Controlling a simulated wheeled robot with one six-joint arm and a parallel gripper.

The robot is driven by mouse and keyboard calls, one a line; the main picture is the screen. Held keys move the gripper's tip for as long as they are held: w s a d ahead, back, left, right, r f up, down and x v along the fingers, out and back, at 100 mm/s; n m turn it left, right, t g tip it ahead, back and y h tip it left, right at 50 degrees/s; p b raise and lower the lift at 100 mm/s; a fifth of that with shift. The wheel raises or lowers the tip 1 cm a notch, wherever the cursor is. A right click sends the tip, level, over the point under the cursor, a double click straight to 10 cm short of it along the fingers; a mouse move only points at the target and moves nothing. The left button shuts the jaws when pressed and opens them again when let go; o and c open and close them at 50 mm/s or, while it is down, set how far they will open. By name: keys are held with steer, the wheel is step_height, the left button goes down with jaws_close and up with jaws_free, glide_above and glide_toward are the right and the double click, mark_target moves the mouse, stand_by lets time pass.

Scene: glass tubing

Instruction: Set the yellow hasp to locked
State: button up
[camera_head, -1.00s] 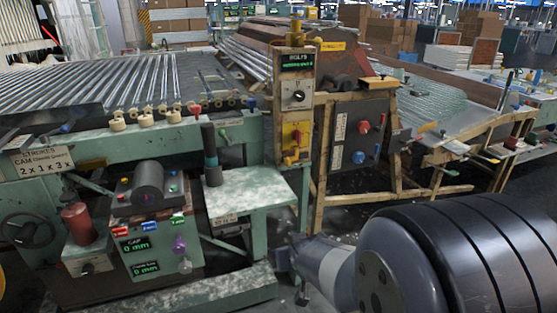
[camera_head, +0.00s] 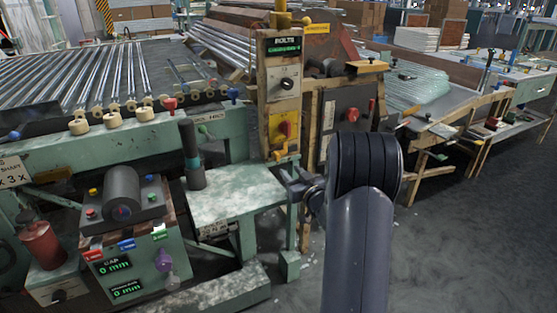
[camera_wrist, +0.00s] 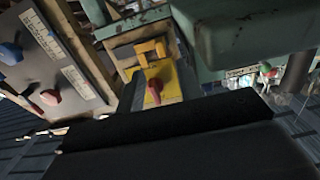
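The yellow hasp (camera_head: 284,154) is at the lower end of a yellow plate (camera_head: 274,127) on the tan control post. A red knob (camera_head: 285,128) sits on the plate above it. In the wrist view the hasp (camera_wrist: 150,50) appears above the red knob (camera_wrist: 154,91), with the picture turned over. I cannot tell whether the hasp is locked. My gripper (camera_head: 299,186) is in front of and below the hasp, apart from it, partly hidden by my arm.
Above the plate are a black dial (camera_head: 287,84) and a green display (camera_head: 285,48). A green shelf (camera_head: 235,199) stands at lower left of the post. A grey panel (camera_head: 344,112) with a red knob is to the right. Open floor lies at lower right.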

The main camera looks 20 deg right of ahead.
mark_target(279, 159)
steer(key=w+b, duration=0.1)
steer(key=w, duration=0.8)
steer(key=shift+w+a, duration=0.15)
steer(key=shift+a, duration=0.05)
steer(key=shift+c, duration=0.3)
jaws_close()
